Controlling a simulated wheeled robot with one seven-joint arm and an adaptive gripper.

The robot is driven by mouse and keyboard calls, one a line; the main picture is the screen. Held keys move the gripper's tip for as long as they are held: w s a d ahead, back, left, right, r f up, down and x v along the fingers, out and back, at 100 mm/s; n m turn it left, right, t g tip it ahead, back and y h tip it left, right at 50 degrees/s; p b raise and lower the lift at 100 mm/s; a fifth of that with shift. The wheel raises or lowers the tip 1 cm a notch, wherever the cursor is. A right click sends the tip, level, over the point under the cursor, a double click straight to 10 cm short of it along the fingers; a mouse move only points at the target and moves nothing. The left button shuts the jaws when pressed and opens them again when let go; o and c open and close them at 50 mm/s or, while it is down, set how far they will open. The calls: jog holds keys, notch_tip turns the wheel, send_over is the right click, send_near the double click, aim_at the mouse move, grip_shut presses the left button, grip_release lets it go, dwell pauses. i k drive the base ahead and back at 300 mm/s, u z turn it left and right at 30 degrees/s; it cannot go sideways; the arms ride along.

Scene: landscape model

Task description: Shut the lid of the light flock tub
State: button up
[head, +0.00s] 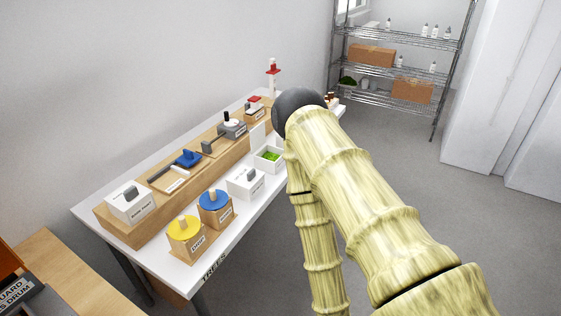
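A white tub (266,163) with light green stuff inside stands on the white table, right of the middle. Its lid (258,135) stands up, open, at the tub's back left side. The writing on this tub is too small to read, so I cannot confirm that it is the light flock tub. My arm rises from the lower right and passes just right of the tub. My gripper is not in view; the end of the arm is hidden behind my own links and the dark round joint.
A closed white box (246,184) stands just in front of the tub. A wooden shelf step (119,231) with tools runs along the back. A wire rack (392,75) stands beyond; grey floor is clear at right.

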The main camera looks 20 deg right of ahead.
aim_at(257, 134)
jog(key=i, duration=0.4)
jog(key=z, duration=1)
jog(key=i, duration=0.35)
jog(key=u, duration=0.4)
